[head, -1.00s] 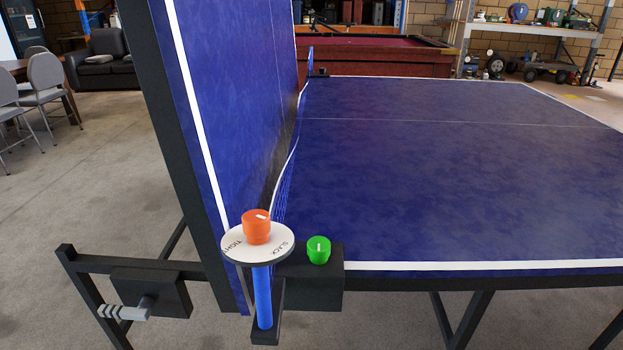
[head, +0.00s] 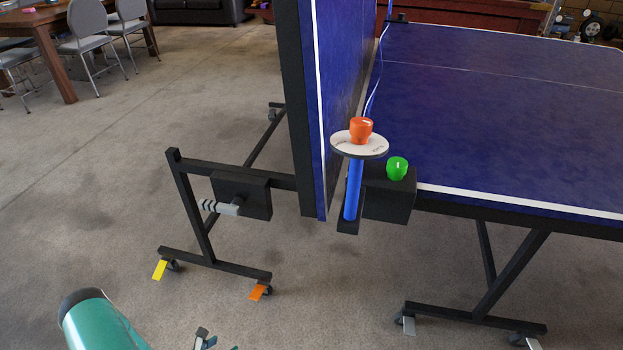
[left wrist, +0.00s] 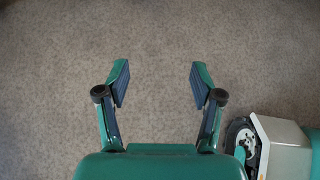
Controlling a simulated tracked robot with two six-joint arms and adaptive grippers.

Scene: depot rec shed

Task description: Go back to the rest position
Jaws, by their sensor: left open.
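My left gripper (left wrist: 159,82) is open in the left wrist view, with nothing between its two fingers and bare carpet beyond them. In the head view the teal left arm comes in at the bottom left, and part of the gripper (head: 205,341) shows at the bottom edge. It is apart from the table tennis table. My right gripper is in neither view.
The blue table (head: 470,125) has its near half folded upright. An orange knob (head: 361,130) on a white dial (head: 371,149) tops a blue post (head: 354,190), beside a green knob (head: 397,168). Yellow and orange tabs mark wheels.

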